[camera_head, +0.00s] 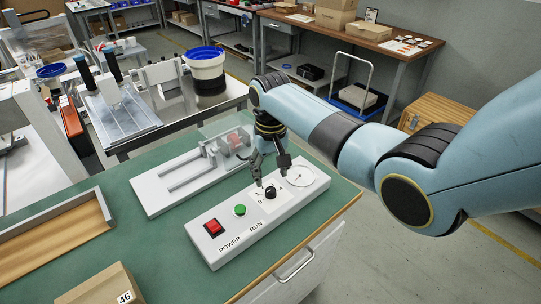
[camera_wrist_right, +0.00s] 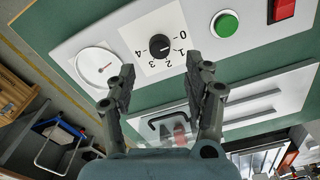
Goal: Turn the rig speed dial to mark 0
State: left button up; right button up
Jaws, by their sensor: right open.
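The speed dial is a black round knob (camera_head: 271,193) on a white plate, on the grey control box (camera_head: 262,216). In the right wrist view the knob (camera_wrist_right: 161,46) has marks 0 to 4 around it, upside down. Its small pointer line seems to face about mark 1, but it is too small to be sure. My right gripper (camera_head: 270,178) is open above the knob, with its fingers pointing down. In the right wrist view its two fingertips (camera_wrist_right: 167,77) are spread, with nothing between them, apart from the knob. My left gripper is not in view.
A round gauge (camera_head: 300,176) sits beside the dial. A green RUN button (camera_head: 239,210) and red POWER switch (camera_head: 213,226) are on the other side. A slide rig (camera_head: 190,178) stands behind the box. A wooden-bottomed tray (camera_head: 55,232) and box marked 46 (camera_head: 98,287) are at left.

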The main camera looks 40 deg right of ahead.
aim_at(270, 190)
notch_tip(270, 190, up, 6)
dwell(0.6)
